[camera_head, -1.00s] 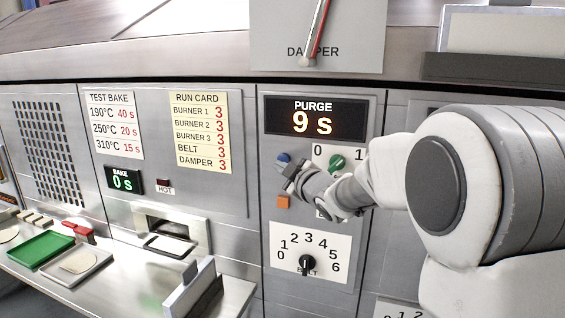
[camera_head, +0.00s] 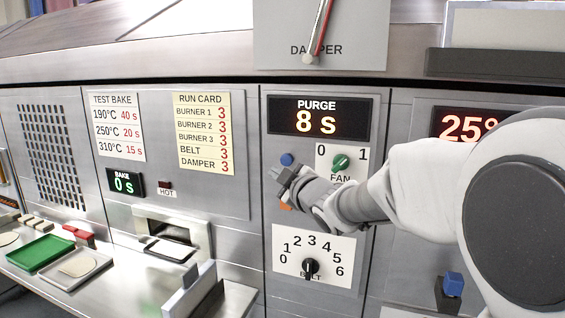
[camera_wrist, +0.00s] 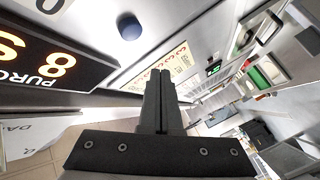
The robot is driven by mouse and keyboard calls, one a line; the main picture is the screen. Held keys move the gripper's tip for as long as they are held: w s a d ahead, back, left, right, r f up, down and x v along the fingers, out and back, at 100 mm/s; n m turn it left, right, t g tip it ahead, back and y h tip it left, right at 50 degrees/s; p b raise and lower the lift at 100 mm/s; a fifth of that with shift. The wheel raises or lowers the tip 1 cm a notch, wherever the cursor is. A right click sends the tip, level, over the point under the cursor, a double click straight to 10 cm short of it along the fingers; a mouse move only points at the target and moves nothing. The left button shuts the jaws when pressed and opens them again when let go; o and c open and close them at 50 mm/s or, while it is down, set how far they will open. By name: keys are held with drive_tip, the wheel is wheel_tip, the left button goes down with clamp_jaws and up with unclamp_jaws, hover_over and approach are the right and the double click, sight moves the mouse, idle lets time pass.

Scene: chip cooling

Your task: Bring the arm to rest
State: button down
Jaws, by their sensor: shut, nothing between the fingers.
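My gripper (camera_head: 280,176) is in front of the control panel in the head view, just below a blue button (camera_head: 287,159) and left of the green fan knob (camera_head: 340,162). It partly covers an orange button (camera_head: 286,206). In the wrist view my gripper (camera_wrist: 160,75) has its two dark fingers together with nothing between them. The blue button (camera_wrist: 129,26) also shows there, up and left of the fingertips and apart from them. My arm reaches in from the right of the head view.
The purge display (camera_head: 317,120) reads 8 s. The belt dial (camera_head: 311,267) is below my gripper, and the damper lever (camera_head: 319,30) is above. A counter (camera_head: 120,283) at lower left holds a green tray (camera_head: 40,251). A blue-topped switch (camera_head: 453,285) is at lower right.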

drive_tip(key=s+d+f+m+g+h, duration=0.2)
drive_tip(key=s+d+m+h, duration=0.2)
drive_tip(key=s+d, duration=0.25)
drive_tip(key=s+d+f+m+g+h, duration=0.25)
drive_tip(key=s+d+m, duration=0.25)
drive_tip(key=s, duration=0.3)
drive_tip(key=s+f+m+g, duration=0.2)
drive_tip(key=s+f, duration=0.2)
drive_tip(key=s, duration=0.6)
drive_tip(key=s+f+m+g, duration=0.3)
drive_tip(key=s+f, duration=0.1)
drive_tip(key=s, duration=0.7)
drive_tip(key=shift+d+g, duration=0.35)
drive_tip(key=shift+d, duration=0.05)
